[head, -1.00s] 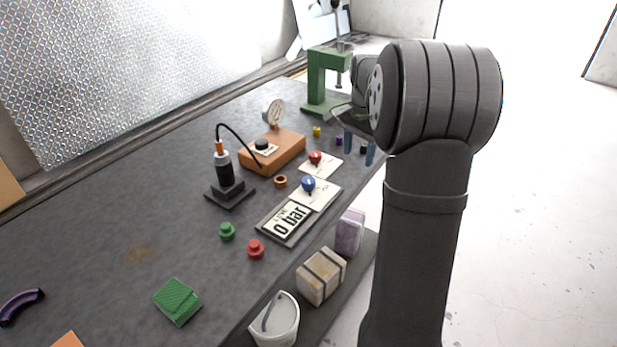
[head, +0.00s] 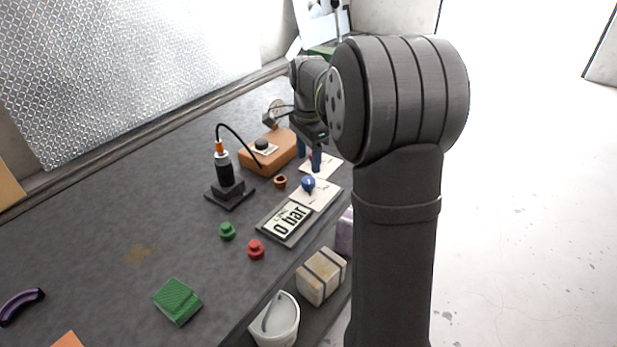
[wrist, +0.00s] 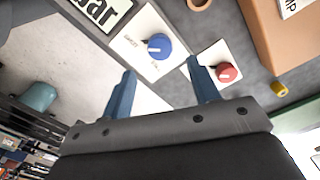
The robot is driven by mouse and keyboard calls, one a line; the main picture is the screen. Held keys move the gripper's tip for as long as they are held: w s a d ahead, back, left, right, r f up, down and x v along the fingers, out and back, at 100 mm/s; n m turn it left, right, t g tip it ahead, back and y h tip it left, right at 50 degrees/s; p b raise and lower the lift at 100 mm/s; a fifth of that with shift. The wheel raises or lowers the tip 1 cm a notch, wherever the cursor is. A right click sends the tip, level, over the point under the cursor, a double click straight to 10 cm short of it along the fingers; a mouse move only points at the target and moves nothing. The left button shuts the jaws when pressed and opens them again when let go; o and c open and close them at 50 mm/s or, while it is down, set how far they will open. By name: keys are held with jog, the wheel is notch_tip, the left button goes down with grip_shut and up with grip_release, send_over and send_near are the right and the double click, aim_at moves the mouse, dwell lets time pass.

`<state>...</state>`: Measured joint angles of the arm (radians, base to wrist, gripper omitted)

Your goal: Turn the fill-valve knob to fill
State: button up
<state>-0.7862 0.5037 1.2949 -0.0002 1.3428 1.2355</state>
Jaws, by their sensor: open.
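The plates' lettering is too small to read surely, so I cannot tell which knob is the fill valve. My gripper (head: 309,160) is open and empty, by the red knob's plate. In the wrist view, its fingertips (wrist: 161,68) are apart, below the blue knob and left of the red one.
A display (head: 289,223) reading "0 bar" lies next to the blue knob's plate. An orange box (head: 262,157) with a black knob and a black pump-like stand (head: 229,190) are to the left. Green (head: 227,231) and red (head: 256,250) buttons stand nearer.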

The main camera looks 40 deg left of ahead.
aim_at(308, 180)
notch_tip(308, 180, down, 7)
jog(key=shift+f, duration=0.1)
dwell(0.3)
jog(key=c, duration=1)
